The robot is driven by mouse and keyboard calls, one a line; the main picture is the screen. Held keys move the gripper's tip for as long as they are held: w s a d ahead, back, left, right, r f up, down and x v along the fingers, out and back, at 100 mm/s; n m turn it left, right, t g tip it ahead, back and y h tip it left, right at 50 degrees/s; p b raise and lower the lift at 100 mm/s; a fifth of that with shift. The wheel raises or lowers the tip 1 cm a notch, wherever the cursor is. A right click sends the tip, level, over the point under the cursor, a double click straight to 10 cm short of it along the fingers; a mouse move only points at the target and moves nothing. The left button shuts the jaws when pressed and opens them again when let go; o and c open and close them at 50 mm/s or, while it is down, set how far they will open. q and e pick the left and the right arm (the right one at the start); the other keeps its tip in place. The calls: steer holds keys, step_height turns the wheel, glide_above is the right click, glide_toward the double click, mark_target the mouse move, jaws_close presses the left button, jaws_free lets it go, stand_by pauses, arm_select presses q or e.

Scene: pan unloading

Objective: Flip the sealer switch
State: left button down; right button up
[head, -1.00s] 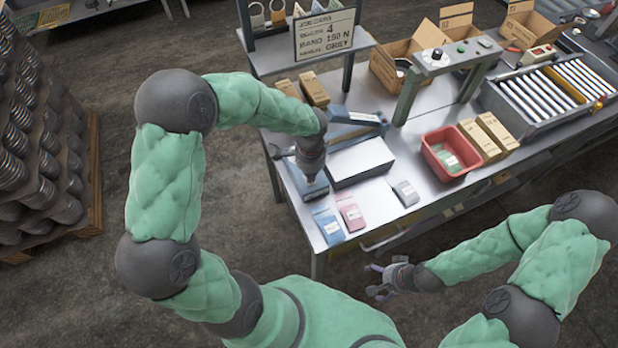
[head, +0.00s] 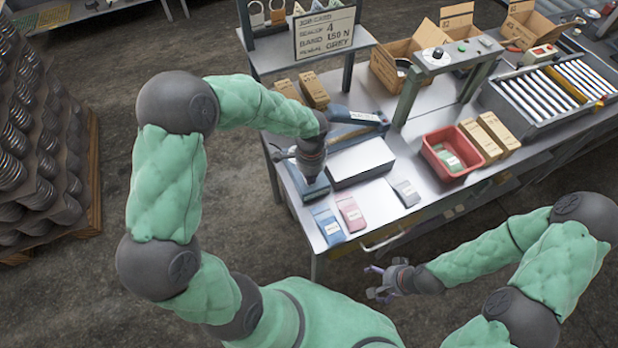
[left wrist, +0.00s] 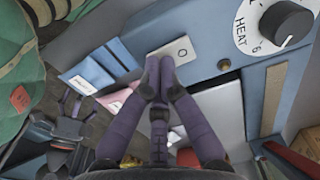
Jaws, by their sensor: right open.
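The sealer (head: 356,117) is a blue machine with a grey block at the left end of the bench, partly hidden by my left arm. In the left wrist view its blue panel carries a pale switch (left wrist: 183,50) marked "O" and a black heat dial (left wrist: 286,23). My left gripper (left wrist: 157,72) has its purple fingers shut together with nothing visible between them. The tips are at the lower edge of the switch; whether they touch it I cannot tell. My right gripper (head: 388,284) is open and empty in front of the bench, far from the sealer.
Blue, pink and grey pouches (head: 351,214) lie at the bench's front left. A red bin (head: 436,165), brown cartons (head: 490,137) and a roller conveyor (head: 541,96) stand to the right. A job card sign (head: 324,34) hangs behind the sealer.

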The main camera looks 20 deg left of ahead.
arm_select(q)
steer(key=shift+f, duration=0.15)
steer(key=shift+r+p, duration=0.5)
steer(key=shift+r, duration=0.2)
steer(key=shift+r+p, duration=2.05)
steer(key=shift+r, duration=0.8)
steer(key=shift+f, duration=0.1)
